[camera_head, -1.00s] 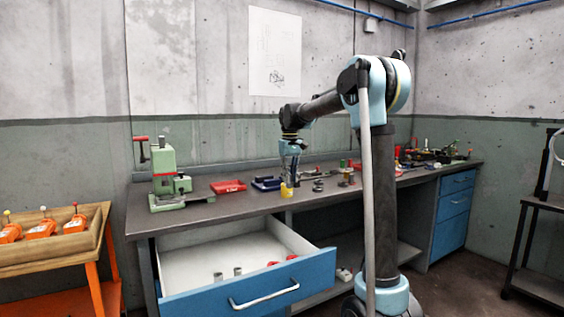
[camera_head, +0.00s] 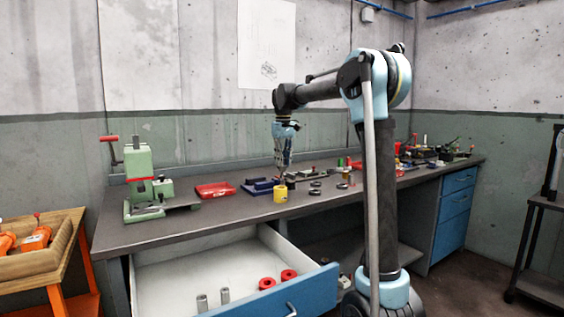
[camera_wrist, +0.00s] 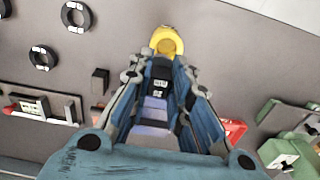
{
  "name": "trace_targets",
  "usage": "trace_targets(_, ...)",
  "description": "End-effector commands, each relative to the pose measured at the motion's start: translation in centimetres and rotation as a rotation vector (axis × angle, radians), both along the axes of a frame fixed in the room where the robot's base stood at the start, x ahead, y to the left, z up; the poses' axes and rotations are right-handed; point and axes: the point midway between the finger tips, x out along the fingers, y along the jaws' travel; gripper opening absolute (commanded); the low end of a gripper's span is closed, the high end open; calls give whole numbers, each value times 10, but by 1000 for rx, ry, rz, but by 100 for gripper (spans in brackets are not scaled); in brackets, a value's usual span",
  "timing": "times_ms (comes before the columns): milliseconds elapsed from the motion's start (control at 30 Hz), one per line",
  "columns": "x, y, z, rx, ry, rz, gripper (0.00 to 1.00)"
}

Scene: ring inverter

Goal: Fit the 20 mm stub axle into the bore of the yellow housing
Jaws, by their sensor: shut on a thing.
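The yellow housing (camera_head: 280,195) stands upright on the bench near its front edge. In the wrist view its ring-shaped rim (camera_wrist: 177,36) shows just past my fingertips. My gripper (camera_head: 281,179) points down directly above the housing, its tips close over the top. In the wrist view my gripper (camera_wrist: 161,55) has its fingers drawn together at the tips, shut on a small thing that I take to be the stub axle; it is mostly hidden. I cannot tell whether it is in the bore. Two grey cylinders (camera_head: 202,303) stand in the open drawer.
The open drawer (camera_head: 325,283) also holds red rings (camera_head: 289,275). A green press (camera_head: 141,180) stands at the bench's left end.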

Motion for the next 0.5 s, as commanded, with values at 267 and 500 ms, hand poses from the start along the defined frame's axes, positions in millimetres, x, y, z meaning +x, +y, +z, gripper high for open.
trace_targets(267,-5,8,-2,0,0,12,0)
trace_targets(500,-4,4,-20,0,0,8,0)
